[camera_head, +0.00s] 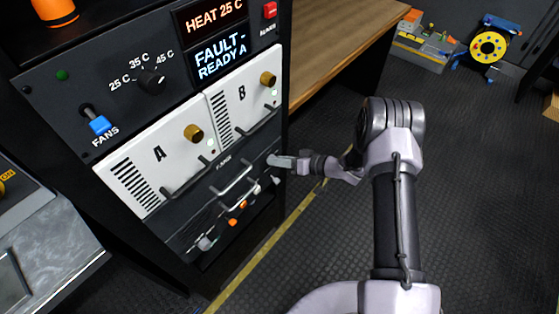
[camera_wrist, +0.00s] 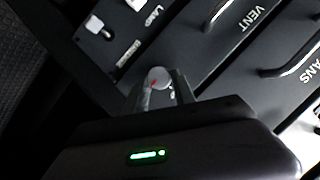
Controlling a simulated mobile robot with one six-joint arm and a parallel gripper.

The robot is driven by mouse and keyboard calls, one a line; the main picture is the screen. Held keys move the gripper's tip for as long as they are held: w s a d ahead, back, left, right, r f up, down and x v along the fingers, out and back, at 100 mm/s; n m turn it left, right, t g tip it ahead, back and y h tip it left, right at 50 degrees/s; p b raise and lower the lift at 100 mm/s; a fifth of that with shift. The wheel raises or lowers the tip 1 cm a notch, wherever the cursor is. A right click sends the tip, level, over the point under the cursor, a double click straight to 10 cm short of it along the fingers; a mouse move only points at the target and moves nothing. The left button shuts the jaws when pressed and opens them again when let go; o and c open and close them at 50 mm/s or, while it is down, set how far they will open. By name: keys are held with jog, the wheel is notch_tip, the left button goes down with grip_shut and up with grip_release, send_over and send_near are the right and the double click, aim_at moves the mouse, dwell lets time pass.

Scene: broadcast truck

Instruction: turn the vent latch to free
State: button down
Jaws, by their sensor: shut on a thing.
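In the wrist view, a round grey vent latch (camera_wrist: 159,76) with a small red mark sits at the end of the dark panel labelled VENT (camera_wrist: 252,17). My gripper (camera_wrist: 158,92) is shut on the latch, with one finger at each side of it. In the head view, my gripper (camera_head: 283,161) reaches in from the right to the right end of the dark drawer front below module B. It hides the latch there. Small lettering beside the latch is mostly covered by the fingers, so its setting cannot be read.
The FANS drawer handle (camera_wrist: 293,62) and the VENT handle (camera_wrist: 218,14) stick out near my gripper. Above are white modules A (camera_head: 150,165) and B (camera_head: 240,105). A wooden bench (camera_head: 345,40) stands behind. The floor (camera_head: 480,200) right of my arm is clear.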

jog(key=c, duration=1)
grip_release()
jog(key=shift+c, duration=0.2)
jog(key=p+v, duration=0.5)
jog(key=v, duration=1.2)
jog(key=shift+d, duration=0.15)
jog(key=shift+s, duration=0.1)
